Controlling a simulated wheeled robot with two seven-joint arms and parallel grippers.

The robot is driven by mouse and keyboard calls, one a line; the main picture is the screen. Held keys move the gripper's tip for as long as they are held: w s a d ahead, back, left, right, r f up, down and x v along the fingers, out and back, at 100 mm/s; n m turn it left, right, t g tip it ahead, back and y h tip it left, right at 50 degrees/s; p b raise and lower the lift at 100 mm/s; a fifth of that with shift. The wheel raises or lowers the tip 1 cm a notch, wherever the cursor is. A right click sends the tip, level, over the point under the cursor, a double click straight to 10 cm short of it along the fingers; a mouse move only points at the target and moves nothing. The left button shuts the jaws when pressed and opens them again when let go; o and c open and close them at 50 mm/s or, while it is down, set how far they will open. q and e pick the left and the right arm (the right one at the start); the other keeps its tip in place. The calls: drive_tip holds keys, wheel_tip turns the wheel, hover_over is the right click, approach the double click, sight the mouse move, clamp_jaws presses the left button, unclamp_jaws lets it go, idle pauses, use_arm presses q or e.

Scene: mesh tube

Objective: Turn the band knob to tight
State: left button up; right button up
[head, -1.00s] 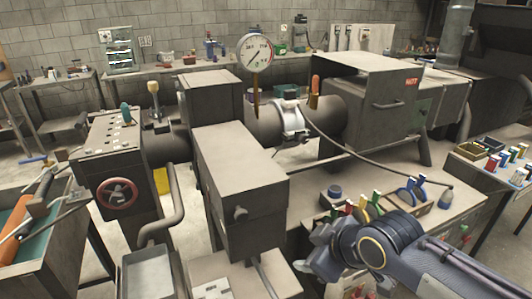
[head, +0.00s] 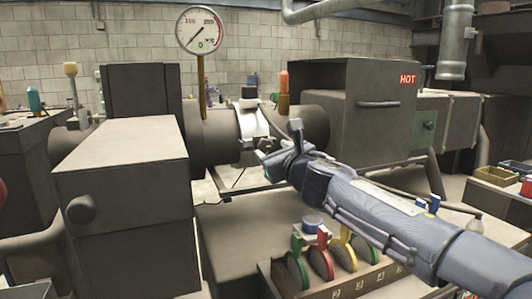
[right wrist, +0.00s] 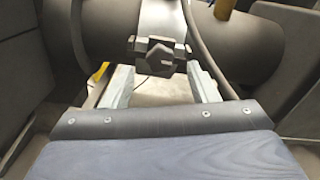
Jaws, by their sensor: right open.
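The silver band (head: 250,120) wraps around the dark horizontal tube (head: 212,135), left of the hot box. Its dark lobed band knob (right wrist: 156,57) shows in the right wrist view, on the near side of the band. In the head view the knob is small and partly hidden beside my fingers. My right gripper (head: 278,146) is open and empty, in front of the tube. In the right wrist view its two fingers (right wrist: 162,86) stand apart, either side of the knob's line, with the knob just beyond the tips. My left gripper is out of view.
A dial gauge (head: 200,30) rises on a stem from the tube. An orange-topped part (head: 284,82) stands right of the band. The box marked HOT (head: 330,85) is at right. Coloured rings (head: 320,262) stand in a rack below my arm. A large dark block (head: 125,200) is at left.

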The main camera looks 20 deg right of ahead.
sight(265, 145)
drive_tip(key=w, duration=0.5)
drive_tip(key=shift+d, duration=0.15)
drive_tip(key=shift+s, duration=0.1)
drive_tip(key=c, duration=1)
